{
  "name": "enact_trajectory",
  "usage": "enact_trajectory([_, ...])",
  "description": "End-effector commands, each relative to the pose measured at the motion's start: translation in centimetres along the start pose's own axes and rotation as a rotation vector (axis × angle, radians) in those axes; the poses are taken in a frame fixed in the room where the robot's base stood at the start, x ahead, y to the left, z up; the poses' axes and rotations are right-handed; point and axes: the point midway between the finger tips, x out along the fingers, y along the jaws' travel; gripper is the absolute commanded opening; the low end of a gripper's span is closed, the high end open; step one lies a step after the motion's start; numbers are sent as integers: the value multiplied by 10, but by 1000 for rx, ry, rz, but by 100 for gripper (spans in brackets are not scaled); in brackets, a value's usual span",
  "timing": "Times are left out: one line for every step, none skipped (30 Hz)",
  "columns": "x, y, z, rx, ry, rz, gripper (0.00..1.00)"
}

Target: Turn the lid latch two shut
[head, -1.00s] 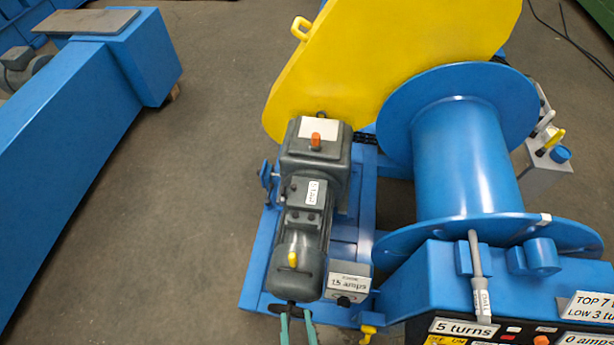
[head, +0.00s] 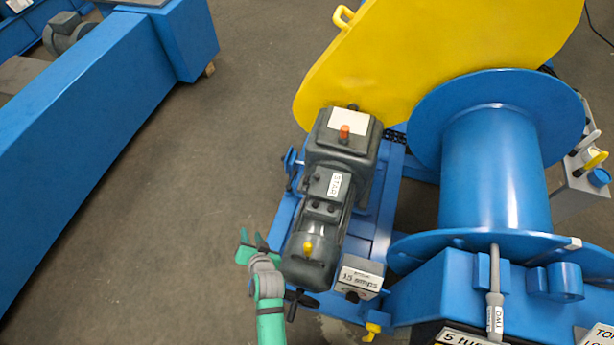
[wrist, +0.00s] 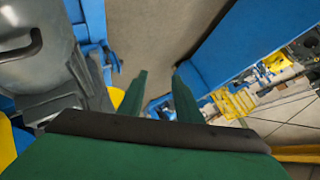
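My gripper (head: 252,240) is at the left side of the grey motor (head: 312,255), low in the head view. Its two green fingers stand apart with nothing between them; the wrist view also shows the open fingers (wrist: 160,90). A grey terminal box (head: 328,185) on top of the motor carries a label reading STAR. Small dark knobs (head: 318,208) show on and near this box; I cannot tell which is lid latch two or how it is turned. My gripper is apart from the box. In the wrist view the grey motor housing (wrist: 45,65) lies left of the fingers.
A large yellow guard (head: 420,60) and a blue drum (head: 492,165) stand right of the motor. A small box marked 15 amps (head: 360,278) is beside it. A long blue beam (head: 90,135) runs at left, with bare floor (head: 210,185) between.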

Motion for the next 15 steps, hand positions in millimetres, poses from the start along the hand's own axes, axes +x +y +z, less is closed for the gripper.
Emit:
enact_trajectory([17, -6, -11, 1, -29, -8, 31])
enact_trajectory([26, -9, -14, 4, -50, -10, 31])
enact_trajectory([37, -13, -18, 7, -81, -12, 31])
enact_trajectory([44, -16, -22, 7, -103, -13, 31])
enact_trajectory([52, -18, -26, 8, -125, -12, 31])
enact_trajectory([61, -20, -32, 8, -154, -8, 31])
enact_trajectory([67, -22, -37, 6, -176, -5, 31])
enact_trajectory([74, -23, -41, 6, -199, -1, 31])
enact_trajectory([81, -24, -49, 3, -227, 8, 31])
enact_trajectory([86, -24, -54, 0, -248, 15, 31])
enact_trajectory([91, -24, -60, -2, -270, 23, 31])
enact_trajectory([96, -24, -68, -7, -297, 36, 31])
enact_trajectory([100, -22, -75, -10, -317, 49, 31])
enact_trajectory([103, -21, -82, -13, -338, 61, 31])
enact_trajectory([107, -19, -91, -18, -365, 79, 31])
